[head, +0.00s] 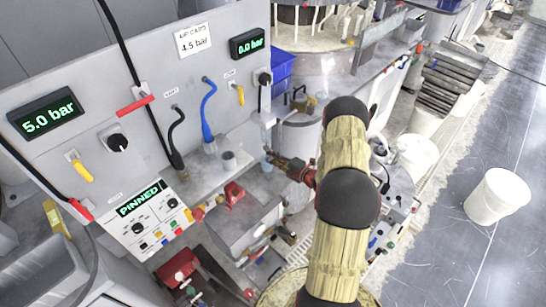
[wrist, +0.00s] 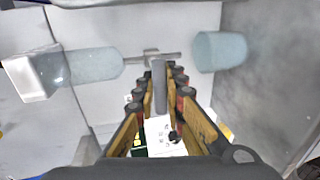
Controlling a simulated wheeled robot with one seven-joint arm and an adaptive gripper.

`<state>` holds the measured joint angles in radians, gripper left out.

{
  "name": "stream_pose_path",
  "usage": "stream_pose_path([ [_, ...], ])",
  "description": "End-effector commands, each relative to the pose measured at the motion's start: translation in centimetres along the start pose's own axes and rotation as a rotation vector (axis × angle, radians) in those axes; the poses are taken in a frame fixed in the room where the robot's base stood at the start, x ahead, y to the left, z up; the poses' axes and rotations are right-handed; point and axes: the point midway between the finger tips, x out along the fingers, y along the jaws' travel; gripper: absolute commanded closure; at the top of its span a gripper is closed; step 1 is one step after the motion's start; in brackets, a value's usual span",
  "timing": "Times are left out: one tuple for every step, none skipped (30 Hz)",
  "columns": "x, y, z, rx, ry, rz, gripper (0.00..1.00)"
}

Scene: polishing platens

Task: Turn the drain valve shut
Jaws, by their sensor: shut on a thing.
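In the wrist view, a grey lever (wrist: 159,88), apparently the drain valve's handle, stands between the two fingers of my gripper (wrist: 163,80). It runs lengthwise between them, and its far end meets a short grey crosspiece (wrist: 165,57). The gripper is shut on this lever, with dark pads along both sides of it. In the head view, my gripper (head: 277,163) reaches left from the arm, low beside the grey panel. The valve itself is too small and too covered to make out there.
In the wrist view, a pale blue cylinder (wrist: 95,65) with a white block (wrist: 35,76) lies left, and a pale blue cup (wrist: 220,51) is right. In the head view, the panel carries a "PINNED" box (head: 145,215), and a white bucket (head: 497,196) stands on the floor.

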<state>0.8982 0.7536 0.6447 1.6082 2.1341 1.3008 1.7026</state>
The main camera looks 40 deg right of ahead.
Motion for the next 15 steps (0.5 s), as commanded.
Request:
stream_pose_path([
  [-0.04, -0.06, 0.08, 0.003, -0.002, -0.001, 1.0],
  [-0.04, -0.06, 0.08, 0.003, -0.002, -0.001, 1.0],
  [-0.04, -0.06, 0.08, 0.003, -0.002, -0.001, 1.0],
  [-0.04, -0.06, 0.08, 0.003, -0.002, -0.001, 1.0],
  [-0.05, -0.06, 0.08, 0.002, -0.002, -0.001, 1.0],
  [-0.05, -0.06, 0.09, 0.002, -0.002, -0.001, 1.0],
  [-0.05, -0.06, 0.09, 0.002, -0.003, -0.001, 1.0],
  [-0.05, -0.07, 0.09, 0.002, -0.003, -0.001, 1.0],
  [-0.05, -0.06, 0.09, 0.002, -0.003, -0.001, 1.0],
  [-0.05, -0.06, 0.09, 0.002, -0.003, -0.001, 0.87],
  [-0.05, -0.06, 0.09, 0.002, -0.003, -0.001, 0.85],
  [-0.05, -0.06, 0.08, 0.002, -0.003, -0.001, 0.83],
  [-0.05, -0.05, 0.08, 0.002, -0.002, -0.001, 0.81],
  [-0.05, -0.05, 0.07, 0.001, -0.002, -0.001, 0.8],
  [-0.04, -0.04, 0.06, 0.001, -0.002, -0.001, 0.77],
])
